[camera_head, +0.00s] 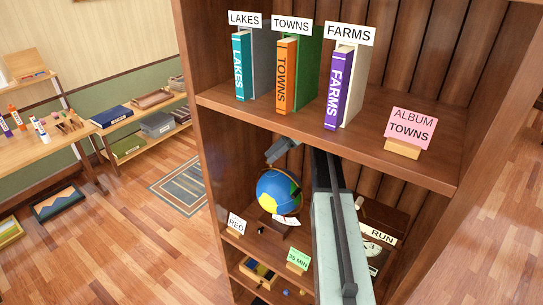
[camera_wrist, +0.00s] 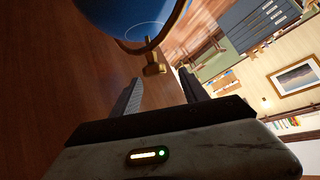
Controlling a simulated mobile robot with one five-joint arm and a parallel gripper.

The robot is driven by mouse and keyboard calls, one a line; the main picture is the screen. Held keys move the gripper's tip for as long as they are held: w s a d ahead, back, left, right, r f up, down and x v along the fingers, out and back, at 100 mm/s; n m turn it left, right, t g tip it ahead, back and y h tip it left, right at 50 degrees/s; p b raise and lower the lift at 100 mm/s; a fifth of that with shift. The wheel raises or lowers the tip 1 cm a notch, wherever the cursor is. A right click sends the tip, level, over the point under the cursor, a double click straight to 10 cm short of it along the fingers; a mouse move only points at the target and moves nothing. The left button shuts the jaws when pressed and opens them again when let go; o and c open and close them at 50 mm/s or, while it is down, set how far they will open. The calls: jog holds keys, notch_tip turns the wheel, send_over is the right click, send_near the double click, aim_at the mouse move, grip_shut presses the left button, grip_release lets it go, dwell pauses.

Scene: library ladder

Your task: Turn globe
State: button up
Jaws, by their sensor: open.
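The globe (camera_head: 279,190) is a blue ball with yellow and green land, standing on the middle shelf of the bookcase in the head view. In the wrist view, the lower part of the globe (camera_wrist: 130,14) and its brass-coloured ring and stem show at the top. My gripper (camera_wrist: 157,82) is open and empty, with its two fingers apart just short of the stem. In the head view my arm reaches down into the shelf to the right of the globe, and a grey part of my gripper (camera_head: 283,150) shows just above the ball. Part of the globe's foot is hidden.
A "RED" card (camera_head: 236,224) and a green "35 MIN" card (camera_head: 298,259) stand near the globe. A dial marked "RUN" (camera_head: 372,247) is right of my arm. The upper shelf (camera_head: 300,131) overhead holds the LAKES, TOWNS and FARMS books and a pink album card.

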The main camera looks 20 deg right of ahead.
notch_tip(320, 180, up, 3)
jog(key=shift+r+p, duration=0.2)
jog(key=shift+p, duration=0.8)
jog(key=s+a, duration=0.3)
jog(key=s, duration=1.2)
jog(key=shift+s+a, duration=0.25)
jog(key=shift+a, duration=0.15)
jog(key=shift+r, duration=0.1)
